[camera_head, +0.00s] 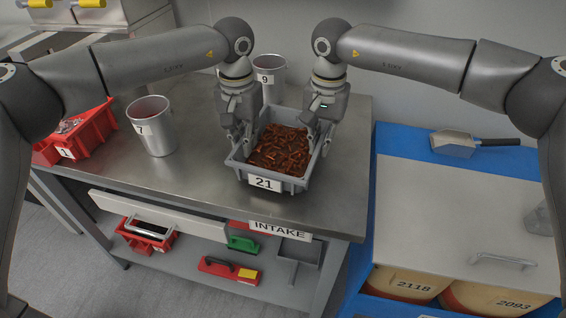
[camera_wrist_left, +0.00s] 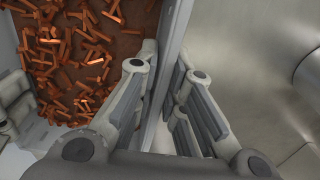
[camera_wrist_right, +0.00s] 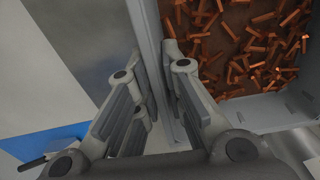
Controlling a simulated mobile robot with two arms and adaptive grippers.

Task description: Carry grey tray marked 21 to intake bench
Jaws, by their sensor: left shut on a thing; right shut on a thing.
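The grey tray marked 21 (camera_head: 233,164) is full of copper-coloured pieces and is at the front of the steel intake bench (camera_head: 200,189), above the INTAKE label. I cannot tell if it rests on the top or hangs just above it. My left gripper (camera_head: 246,145) is shut on the tray's left wall; that wall also shows between the fingers in the left wrist view (camera_wrist_left: 172,60). My right gripper (camera_head: 318,148) is shut on the right wall, which also shows in the right wrist view (camera_wrist_right: 150,50).
A metal can marked 7 (camera_head: 152,128) and a red bin marked 1 (camera_head: 85,139) stand left on the bench. A can marked 9 (camera_head: 270,70) stands behind the tray. A blue-framed unit (camera_head: 400,142) with a scoop (camera_head: 454,145) is at the right. The bench's front right corner is clear.

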